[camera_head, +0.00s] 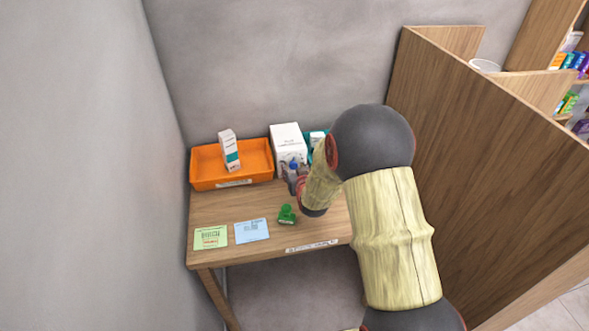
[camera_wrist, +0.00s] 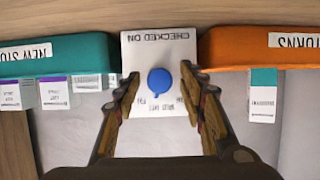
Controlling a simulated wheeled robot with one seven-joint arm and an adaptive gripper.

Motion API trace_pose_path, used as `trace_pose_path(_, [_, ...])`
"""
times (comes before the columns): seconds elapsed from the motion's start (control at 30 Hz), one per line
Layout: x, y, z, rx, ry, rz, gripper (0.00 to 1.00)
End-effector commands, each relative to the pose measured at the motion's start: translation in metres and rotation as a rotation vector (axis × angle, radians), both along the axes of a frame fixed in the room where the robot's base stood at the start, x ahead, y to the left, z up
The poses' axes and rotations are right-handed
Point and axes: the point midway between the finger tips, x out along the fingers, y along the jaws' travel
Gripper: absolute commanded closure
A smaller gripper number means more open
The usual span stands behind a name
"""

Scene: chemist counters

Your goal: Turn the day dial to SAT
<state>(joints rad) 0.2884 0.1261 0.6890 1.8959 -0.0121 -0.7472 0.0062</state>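The day dial (camera_wrist: 159,81) is a round blue knob on a white panel marked "CHECKED ON" (camera_wrist: 158,46), seen upside down in the wrist view. Small day letters ring the dial, partly hidden by the knob and fingers, and its setting cannot be read surely. In the head view the white dial box (camera_head: 287,137) stands at the back of the wooden desk, its front partly covered by my gripper. My gripper (camera_wrist: 158,92) is open, one finger on each side of the dial in the wrist view. I cannot tell whether either finger touches it.
An orange tray (camera_head: 203,179) holding a white and teal carton (camera_head: 230,152) stands left of the dial box. A teal tray (camera_wrist: 65,53) with small cartons stands on its other side. Green and blue cards (camera_head: 211,238) and a green stamp (camera_head: 287,214) lie in front. A wooden partition (camera_head: 480,170) rises at right.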

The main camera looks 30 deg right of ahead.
Motion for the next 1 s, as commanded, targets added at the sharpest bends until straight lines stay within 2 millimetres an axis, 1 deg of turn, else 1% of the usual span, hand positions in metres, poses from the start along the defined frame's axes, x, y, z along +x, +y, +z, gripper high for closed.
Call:
trace_pose_path(0.07, [-0.0001, 0.0, 0.0, 0.0, 0.0, 0.0, 0.65])
trace_pose_path(0.67, [-0.0002, 0.0003, 0.0001, 0.0, 0.0, 0.0, 0.99])
trace_pose_path(1.0, [-0.0002, -0.0003, -0.0001, 0.039, -0.012, 0.0, 1.0])
